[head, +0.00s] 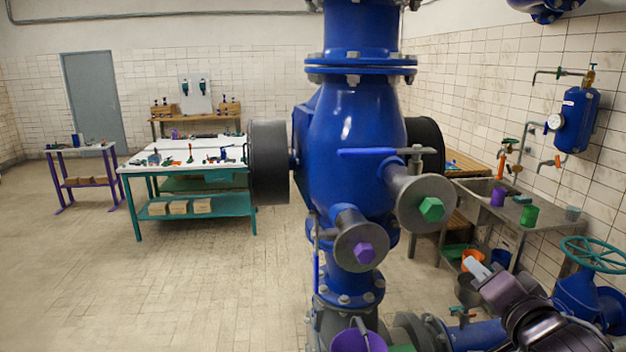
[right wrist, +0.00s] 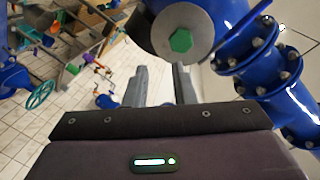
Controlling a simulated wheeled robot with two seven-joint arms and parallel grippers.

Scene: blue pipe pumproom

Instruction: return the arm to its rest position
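My right gripper (head: 478,267) shows at the lower right of the head view, its arm coming in from the bottom right corner. It is beside the large blue pipe assembly (head: 347,128), to the right of its lower part. In the right wrist view, the two grey fingers of this gripper (right wrist: 160,72) stand apart with nothing between them. A grey flange with a green hex cap (right wrist: 181,41) shows beyond the fingers. My left gripper and arm are in neither view.
A purple bucket (head: 358,341) is at the bottom centre. A blue valve with a teal handwheel (head: 593,254) stands close to my right arm. A sink bench (head: 536,226) with cups is behind it. A tool table (head: 135,172) stands at left; the floor (head: 110,285) before it is clear.

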